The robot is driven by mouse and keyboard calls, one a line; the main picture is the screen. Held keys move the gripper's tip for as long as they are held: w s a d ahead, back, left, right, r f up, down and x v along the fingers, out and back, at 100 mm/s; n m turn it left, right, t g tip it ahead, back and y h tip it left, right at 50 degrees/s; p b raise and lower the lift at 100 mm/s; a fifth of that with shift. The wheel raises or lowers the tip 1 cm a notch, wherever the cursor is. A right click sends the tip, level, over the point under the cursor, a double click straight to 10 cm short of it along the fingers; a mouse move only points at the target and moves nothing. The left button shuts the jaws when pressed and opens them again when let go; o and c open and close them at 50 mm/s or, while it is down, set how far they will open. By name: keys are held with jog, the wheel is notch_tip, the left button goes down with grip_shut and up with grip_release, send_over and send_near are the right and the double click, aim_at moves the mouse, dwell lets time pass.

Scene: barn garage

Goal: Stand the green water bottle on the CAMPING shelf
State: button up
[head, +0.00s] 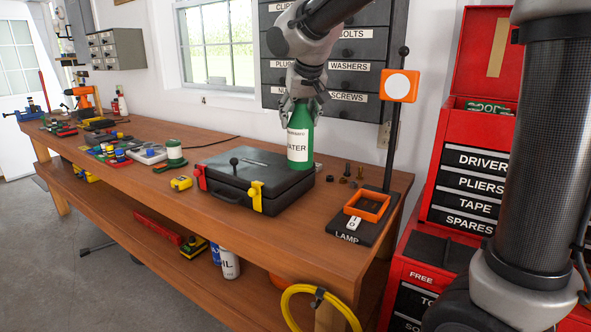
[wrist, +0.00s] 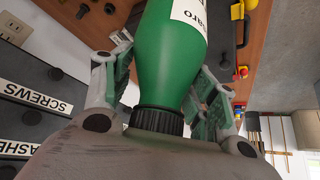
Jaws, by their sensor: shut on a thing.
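The green water bottle (head: 299,133) has a white label reading WATER and hangs upright, cap end up, in my gripper (head: 301,103). In the wrist view the bottle (wrist: 168,50) shows its black cap (wrist: 157,121) close to the palm. The fingers (wrist: 160,88) close on either side of its neck. In the head view the bottle's base overlaps the right part of the black case on the bench; I cannot tell if it touches. No shelf marked CAMPING is in view.
A LAMP stand (head: 357,232) is at right. Labelled drawers (head: 357,50) hang behind the arm. A red tool chest (head: 470,150) stands at right. Tools and small items crowd the bench's left half.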

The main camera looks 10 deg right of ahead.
aim_at(299, 165)
notch_tip(299, 165, down, 14)
dwell(0.4)
jog(key=shift+f, duration=0.1)
jog(key=o, duration=1.7)
jog(key=shift+o, duration=0.2)
